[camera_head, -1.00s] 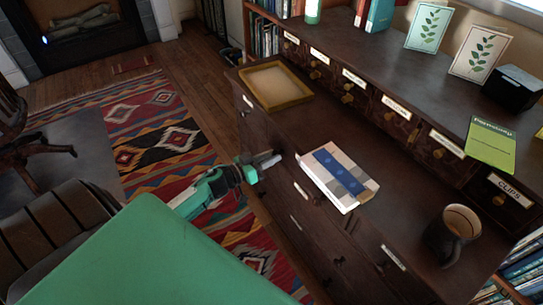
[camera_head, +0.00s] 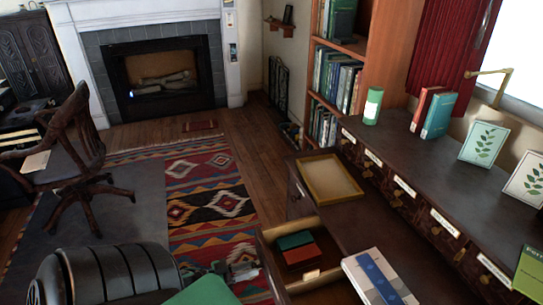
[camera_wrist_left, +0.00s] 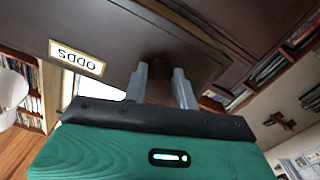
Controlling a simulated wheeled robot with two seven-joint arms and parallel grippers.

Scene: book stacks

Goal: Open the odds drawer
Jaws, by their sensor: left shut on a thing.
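The odds drawer (camera_wrist_left: 120,50) fills the top of the left wrist view, its white "ODDS" label (camera_wrist_left: 76,57) upside down there. My left gripper (camera_wrist_left: 160,85) is shut on the drawer's dark knob (camera_wrist_left: 160,68), one finger on each side. In the head view the drawer (camera_head: 268,254) stands pulled out from the desk, with a green box-like item and a red one (camera_head: 302,255) inside. My left gripper (camera_head: 246,271) is at its front, partly hidden by my green arm. My right gripper is not in view.
A shallow yellow tray (camera_head: 312,166) and a white-and-blue box (camera_head: 372,268) lie on the desk top. A row of small labelled drawers (camera_head: 440,232) runs along the back. The patterned rug (camera_head: 205,195) in front of the desk is clear. A chair (camera_head: 75,150) stands at the left.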

